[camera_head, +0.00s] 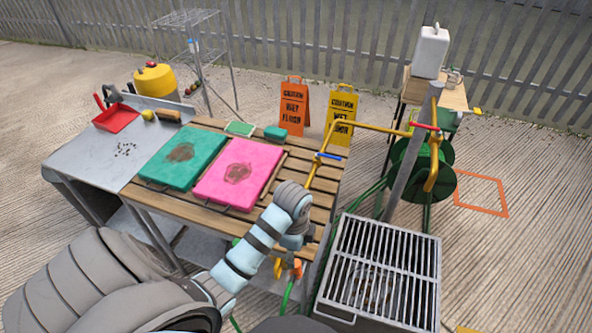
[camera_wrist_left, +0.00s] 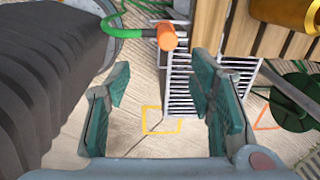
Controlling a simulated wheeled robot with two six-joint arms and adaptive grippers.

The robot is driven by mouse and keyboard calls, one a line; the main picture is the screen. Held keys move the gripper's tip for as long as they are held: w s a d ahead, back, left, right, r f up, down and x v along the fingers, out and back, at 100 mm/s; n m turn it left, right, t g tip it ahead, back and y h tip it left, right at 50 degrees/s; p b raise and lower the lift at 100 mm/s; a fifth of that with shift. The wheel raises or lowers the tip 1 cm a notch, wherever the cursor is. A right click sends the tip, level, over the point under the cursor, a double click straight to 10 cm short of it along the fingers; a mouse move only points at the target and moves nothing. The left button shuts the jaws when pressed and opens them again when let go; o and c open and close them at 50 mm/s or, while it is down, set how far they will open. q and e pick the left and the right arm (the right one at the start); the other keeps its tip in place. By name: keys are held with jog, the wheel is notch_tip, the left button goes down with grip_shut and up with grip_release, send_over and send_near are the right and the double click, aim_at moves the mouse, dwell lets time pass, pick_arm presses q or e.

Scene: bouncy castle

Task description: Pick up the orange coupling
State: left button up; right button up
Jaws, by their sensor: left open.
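The orange coupling (camera_wrist_left: 167,37) shows in the left wrist view as a short orange cylinder on the end of a green hose (camera_wrist_left: 125,33). It lies beyond the fingertips, toward the top of that view, with nothing gripping it. My left gripper (camera_wrist_left: 160,85) is open and empty, its two teal-padded fingers apart on either side. In the head view, a small orange part (camera_head: 297,270), which looks like the coupling, shows at the table's front right edge, just below the end of my left arm. My arm hides the left fingers there. My right gripper is not in view.
The slatted table (camera_head: 325,190) carries a green mat (camera_head: 160,165) and a pink mat (camera_head: 262,165). A yellow pipe (camera_head: 375,127) rises at its right edge. A metal grate (camera_head: 400,240) stands to the right, with a green hose reel (camera_head: 445,180) behind it.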

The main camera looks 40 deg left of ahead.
aim_at(297, 263)
pick_arm(q)
jog(key=f+b, duration=0.1)
jog(key=f, duration=0.3)
jog(key=w+f+m+b, duration=0.1)
jog(key=f, duration=0.3)
jog(key=f+m+b, duration=0.1)
jog(key=f, duration=0.4)
jog(key=shift+w+a+g, duration=0.3)
jog(key=shift+w+a, duration=0.05)
jog(key=shift+a, duration=0.05)
jog(key=shift+r, duration=0.2)
grip_shut()
